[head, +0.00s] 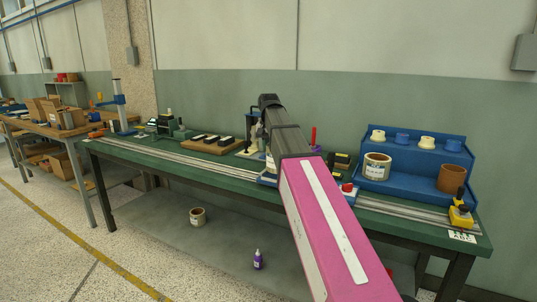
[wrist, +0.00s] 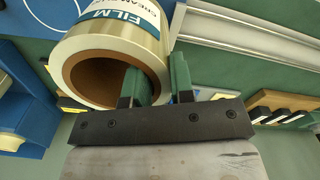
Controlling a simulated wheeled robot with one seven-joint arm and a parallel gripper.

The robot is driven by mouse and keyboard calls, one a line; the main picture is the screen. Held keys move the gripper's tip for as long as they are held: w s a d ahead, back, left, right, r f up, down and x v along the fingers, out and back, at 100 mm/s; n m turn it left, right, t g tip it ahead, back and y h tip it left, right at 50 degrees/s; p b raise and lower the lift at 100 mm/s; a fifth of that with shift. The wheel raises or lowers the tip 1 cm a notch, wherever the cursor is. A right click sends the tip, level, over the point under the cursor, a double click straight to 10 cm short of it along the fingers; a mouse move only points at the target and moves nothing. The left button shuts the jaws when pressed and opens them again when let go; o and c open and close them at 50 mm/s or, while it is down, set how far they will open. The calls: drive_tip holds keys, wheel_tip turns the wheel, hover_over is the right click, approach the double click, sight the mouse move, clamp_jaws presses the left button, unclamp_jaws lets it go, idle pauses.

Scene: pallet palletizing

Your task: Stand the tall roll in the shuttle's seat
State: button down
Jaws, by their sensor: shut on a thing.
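A cream roll with a brown core and a "FILM" label (wrist: 88,45) fills the upper left of the wrist view. My gripper (wrist: 157,82) is shut on its wall, one green finger inside the core and one outside. In the head view the roll is a small pale patch (head: 270,161), mostly hidden behind my arm. A blue plate with a white ring (wrist: 22,14), apparently the shuttle, shows beside and behind the roll in the wrist view. A blue edge (head: 264,181) beside my arm in the head view looks like it. I cannot tell whether roll and plate touch.
A blue stepped rack (head: 410,190) at the right holds a labelled roll (head: 377,168), a brown roll (head: 451,178) and several small spools. A metal rail (head: 190,158) runs along the green bench. A wooden board (head: 211,145) with dark blocks lies left of my arm.

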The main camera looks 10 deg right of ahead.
sight(268, 153)
drive_tip(key=shift+f, duration=1.55)
drive_tip(key=shift+f, duration=0.1)
drive_tip(key=c, duration=1)
unclamp_jaws()
wheel_tip(268, 153, up, 12)
drive_tip(key=shift+r, duration=0.1)
